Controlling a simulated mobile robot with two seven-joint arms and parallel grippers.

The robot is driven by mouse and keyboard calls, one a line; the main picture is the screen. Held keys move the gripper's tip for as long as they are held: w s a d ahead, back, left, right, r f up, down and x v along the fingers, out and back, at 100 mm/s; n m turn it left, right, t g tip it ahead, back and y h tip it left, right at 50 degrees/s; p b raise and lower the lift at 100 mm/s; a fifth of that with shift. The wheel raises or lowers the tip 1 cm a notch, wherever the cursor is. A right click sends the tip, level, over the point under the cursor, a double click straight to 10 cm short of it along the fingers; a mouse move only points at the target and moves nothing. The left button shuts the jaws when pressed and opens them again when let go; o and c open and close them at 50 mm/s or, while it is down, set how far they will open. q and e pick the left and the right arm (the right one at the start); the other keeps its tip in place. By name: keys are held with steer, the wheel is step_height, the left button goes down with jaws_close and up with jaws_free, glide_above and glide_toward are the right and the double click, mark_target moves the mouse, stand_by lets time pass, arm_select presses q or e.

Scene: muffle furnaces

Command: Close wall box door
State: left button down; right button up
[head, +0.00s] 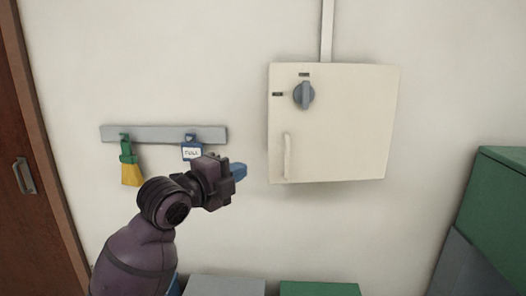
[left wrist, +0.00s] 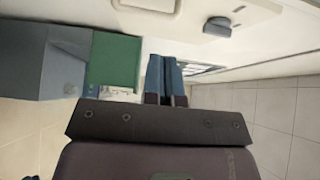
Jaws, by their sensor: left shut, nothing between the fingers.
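The cream wall box door (head: 345,125) faces me on the wall in the head view. It has a grey rotary knob (head: 304,95) at its upper left and a vertical handle (head: 287,157) at its lower left. I cannot tell whether a gap stands at its edge. My left gripper (head: 240,171) is just left of the box, near handle height, apart from it in the picture. Its blue fingers (left wrist: 165,78) are together and empty in the left wrist view. The handle (left wrist: 147,5) and the knob (left wrist: 217,26) show at the top there. My right gripper is out of view.
A grey rail (head: 165,134) on the wall left of the box holds a yellow-green brush (head: 130,168) and a blue-white tag (head: 192,150). A brown door (head: 25,200) is at far left. Green and grey cabinets (head: 495,205) stand at lower right.

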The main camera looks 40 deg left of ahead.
arm_select(q)
steer(key=p, duration=0.2)
glide_toward(271, 147)
steer(key=w+d, duration=0.3)
steer(key=w, duration=0.1)
steer(key=w+a, duration=0.1)
steer(key=w, duration=0.1)
steer(key=shift+a+f+p, duration=0.1)
steer(key=shift+a+p, duration=0.05)
steer(key=shift+p, duration=0.2)
steer(key=shift+w+a, duration=0.4)
steer(key=shift+w, duration=0.05)
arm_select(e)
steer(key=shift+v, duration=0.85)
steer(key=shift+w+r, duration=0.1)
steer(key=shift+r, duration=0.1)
arm_select(q)
steer(key=shift+w+a+h+b, duration=0.25)
steer(key=shift+w+h+b, duration=0.05)
steer(key=shift+h+b, duration=0.15)
steer(key=shift+m+h, duration=0.55)
steer(key=shift+m, duration=0.05)
steer(key=shift+w+a+b, duration=1.85)
steer(key=shift+w+b, duration=0.05)
steer(key=shift+w, duration=0.25)
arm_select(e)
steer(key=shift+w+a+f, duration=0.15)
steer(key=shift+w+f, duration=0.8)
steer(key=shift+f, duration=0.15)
